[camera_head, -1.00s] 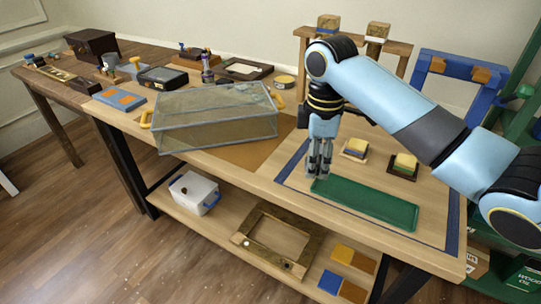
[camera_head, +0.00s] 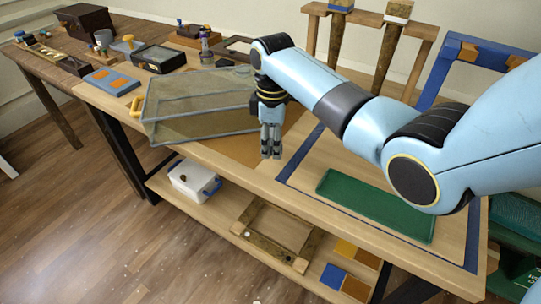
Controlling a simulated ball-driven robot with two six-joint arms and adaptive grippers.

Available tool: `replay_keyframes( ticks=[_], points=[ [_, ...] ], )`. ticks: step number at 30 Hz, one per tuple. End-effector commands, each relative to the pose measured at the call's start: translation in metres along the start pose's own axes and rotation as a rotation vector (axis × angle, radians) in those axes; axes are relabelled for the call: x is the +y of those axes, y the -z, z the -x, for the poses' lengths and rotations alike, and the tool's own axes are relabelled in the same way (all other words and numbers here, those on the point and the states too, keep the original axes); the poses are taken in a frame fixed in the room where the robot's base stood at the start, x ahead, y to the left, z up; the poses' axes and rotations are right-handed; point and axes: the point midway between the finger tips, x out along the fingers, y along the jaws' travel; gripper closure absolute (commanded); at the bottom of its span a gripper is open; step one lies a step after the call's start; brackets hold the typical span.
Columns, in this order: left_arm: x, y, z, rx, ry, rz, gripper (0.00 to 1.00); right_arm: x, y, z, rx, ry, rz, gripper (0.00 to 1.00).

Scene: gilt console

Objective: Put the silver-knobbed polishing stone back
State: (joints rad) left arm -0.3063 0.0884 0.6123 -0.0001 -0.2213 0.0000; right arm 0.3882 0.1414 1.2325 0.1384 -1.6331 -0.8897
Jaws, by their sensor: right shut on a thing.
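My right gripper (camera_head: 270,153) points down over the front part of the bench, just right of the mesh cover. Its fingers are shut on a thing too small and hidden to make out. I cannot tell whether it is the silver-knobbed polishing stone. Several small knobbed pieces (camera_head: 44,50) stand at the far left end, too small to tell which has a silver knob. My left gripper is not in view.
A large mesh cover (camera_head: 195,108) stands left of the gripper. A green tray (camera_head: 372,206) lies on the right part of the bench (camera_head: 215,160). A blue slab with orange patches (camera_head: 110,80) lies left. A white box (camera_head: 190,180) and wooden frame (camera_head: 285,228) are on the lower shelf.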

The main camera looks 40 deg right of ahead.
Motion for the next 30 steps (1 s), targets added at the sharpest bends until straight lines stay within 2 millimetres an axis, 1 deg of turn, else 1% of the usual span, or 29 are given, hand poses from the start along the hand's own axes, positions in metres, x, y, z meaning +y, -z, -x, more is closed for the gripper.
replay_keyframes(
  ticks=[1,4,9,11,23,24,28,30],
  points=[
    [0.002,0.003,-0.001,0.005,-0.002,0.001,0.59,0.001,0.004,-0.002,0.001,0.000,0.001,1.00],
    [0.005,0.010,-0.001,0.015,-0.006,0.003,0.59,0.001,0.006,-0.009,-0.002,0.001,0.000,1.00],
    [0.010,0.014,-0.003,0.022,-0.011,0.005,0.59,0.002,0.005,-0.036,-0.002,0.001,0.000,1.00],
    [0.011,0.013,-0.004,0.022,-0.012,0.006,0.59,0.002,0.005,-0.041,-0.001,0.001,0.000,1.00],
    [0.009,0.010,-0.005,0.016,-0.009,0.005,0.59,0.002,0.005,-0.047,0.000,0.000,0.000,1.00],
    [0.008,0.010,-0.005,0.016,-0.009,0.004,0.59,0.002,0.005,-0.046,0.000,-0.001,0.000,0.58],
    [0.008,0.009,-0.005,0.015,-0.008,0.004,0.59,0.002,0.005,-0.046,0.000,-0.001,0.000,0.41],
    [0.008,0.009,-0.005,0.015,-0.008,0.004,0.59,0.002,0.005,-0.046,0.000,-0.001,0.000,0.40]
  ],
)
